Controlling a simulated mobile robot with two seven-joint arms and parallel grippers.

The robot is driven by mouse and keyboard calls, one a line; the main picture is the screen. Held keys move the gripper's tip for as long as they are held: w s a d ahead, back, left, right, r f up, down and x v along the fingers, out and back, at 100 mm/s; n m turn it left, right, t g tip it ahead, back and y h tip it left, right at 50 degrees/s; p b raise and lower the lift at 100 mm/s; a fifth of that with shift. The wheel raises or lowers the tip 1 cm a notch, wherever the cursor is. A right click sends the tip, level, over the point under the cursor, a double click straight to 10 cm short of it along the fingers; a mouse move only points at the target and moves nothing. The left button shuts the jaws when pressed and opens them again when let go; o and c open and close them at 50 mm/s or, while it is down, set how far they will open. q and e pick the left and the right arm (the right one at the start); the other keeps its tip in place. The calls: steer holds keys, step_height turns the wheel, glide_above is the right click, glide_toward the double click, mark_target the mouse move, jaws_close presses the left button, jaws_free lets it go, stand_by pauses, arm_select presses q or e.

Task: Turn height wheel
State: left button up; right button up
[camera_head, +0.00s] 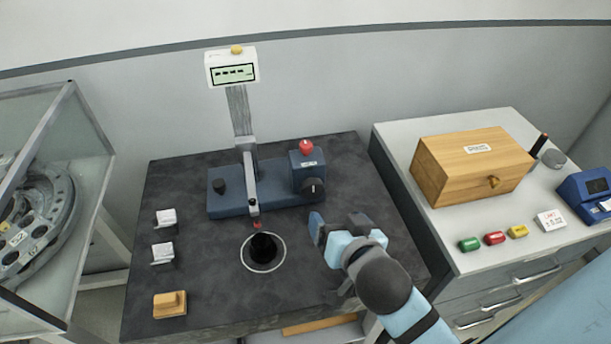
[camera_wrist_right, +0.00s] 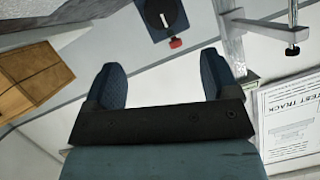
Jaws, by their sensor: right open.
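The blue gauge stand (camera_head: 232,200) sits at the back of the dark table, with a post and a display (camera_head: 232,72) showing dashes. On its right block is a black wheel (camera_head: 313,189) with a white mark, taken as the height wheel. A red knob (camera_head: 306,147) tops that block. My right gripper (camera_head: 338,226) is open and empty, in front of and a little right of the wheel, apart from it. In the right wrist view the wheel (camera_wrist_right: 166,18) and red knob (camera_wrist_right: 176,43) show beyond the open fingers (camera_wrist_right: 162,78). My left gripper is out of view.
A ringed dark disc (camera_head: 263,252) lies in front of the stand. Two white blocks (camera_head: 163,253) and a wooden block (camera_head: 170,303) stand along the table's left. A wooden box (camera_head: 470,165) and small colored pieces (camera_head: 494,239) sit on the right cabinet. A glass case (camera_head: 55,200) is at left.

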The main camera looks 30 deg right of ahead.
mark_target(314, 192)
steer(key=x, duration=1.3)
steer(key=shift+w+f, duration=0.1)
steer(key=shift+w, duration=0.25)
steer(key=c, duration=0.9)
